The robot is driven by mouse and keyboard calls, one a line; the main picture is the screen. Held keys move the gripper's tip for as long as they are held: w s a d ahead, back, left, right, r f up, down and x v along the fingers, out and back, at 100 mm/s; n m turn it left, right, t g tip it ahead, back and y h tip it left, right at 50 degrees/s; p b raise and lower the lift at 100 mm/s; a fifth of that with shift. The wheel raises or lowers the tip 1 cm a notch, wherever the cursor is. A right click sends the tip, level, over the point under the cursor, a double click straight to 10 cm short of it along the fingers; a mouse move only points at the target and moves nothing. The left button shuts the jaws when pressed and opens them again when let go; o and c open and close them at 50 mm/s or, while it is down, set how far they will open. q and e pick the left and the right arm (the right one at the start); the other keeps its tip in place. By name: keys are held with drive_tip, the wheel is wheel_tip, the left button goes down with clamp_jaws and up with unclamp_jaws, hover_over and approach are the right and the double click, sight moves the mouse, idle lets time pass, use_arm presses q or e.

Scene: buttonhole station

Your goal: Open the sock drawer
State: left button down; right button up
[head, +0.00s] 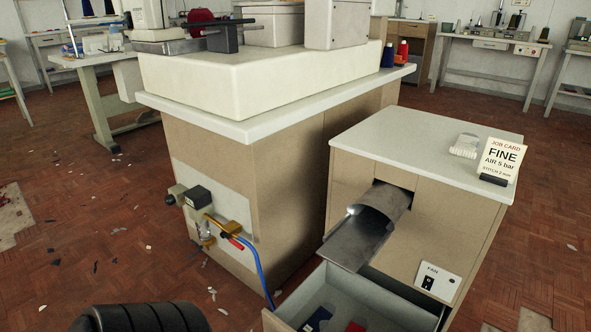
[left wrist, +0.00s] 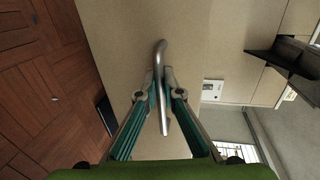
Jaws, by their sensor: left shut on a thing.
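The sock drawer (head: 388,302) stands pulled out at the bottom of the head view, below the metal chute. A dark blue item (head: 316,319) and a red item (head: 355,327) lie inside; the picture edge cuts off the drawer's front. In the left wrist view, my left gripper (left wrist: 159,88) is shut on a bent metal bar handle (left wrist: 161,52) in front of a beige panel (left wrist: 118,42). Neither this gripper nor the handle shows in the head view. My right gripper is in no view.
The metal chute (head: 364,232) juts out over the drawer. A fan switch plate (head: 437,283) is on the cabinet front beside it. A blue air hose (head: 259,266) hangs from the regulator (head: 197,197) at left.

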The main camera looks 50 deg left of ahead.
use_arm(q)
drive_tip(key=shift+v, duration=0.75)
drive_tip(key=shift+f, duration=0.15)
drive_tip(key=c, duration=2.5)
unclamp_jaws()
drive_tip(key=v, duration=1.2)
